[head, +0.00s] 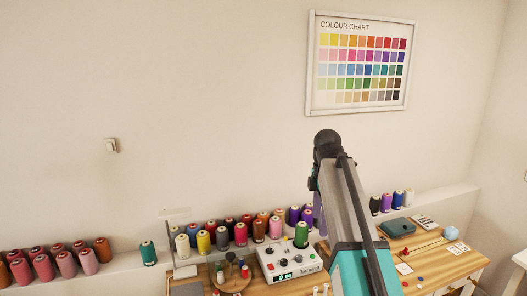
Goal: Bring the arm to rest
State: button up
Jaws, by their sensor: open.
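My arm (352,205) rises from the bottom edge in the head view, right of the middle. It has a teal section low down, a grey link and a black joint at its top. The joint stands in front of the bare wall, below the colour chart. What lies beyond the joint is mostly hidden behind the link. My gripper does not show, so I cannot see its jaws or anything in them.
A wooden worktable (440,264) runs below the wall, holding a white control box (290,264), a teal-grey case (398,227) and small items. Rows of coloured thread spools (240,234) stand along a ledge. A colour chart (358,63) hangs above.

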jog(key=s+f+g+b, duration=0.2)
jog(key=s+f, duration=0.3)
jog(key=f, duration=0.9)
jog(key=s+f+m+g+b, duration=0.15)
jog(key=s+f, duration=0.25)
jog(key=f, duration=1)
jog(key=s+f+g+b, duration=0.25)
jog(key=s+f, duration=0.25)
jog(key=f, duration=0.9)
jog(key=s+f+m+b, duration=0.4)
jog(key=s+f+m, duration=1.3)
jog(key=s+f, duration=1.1)
jog(key=shift+s+a+f, duration=0.2)
jog(key=shift+s+f, duration=0.15)
jog(key=shift+f, duration=0.3)
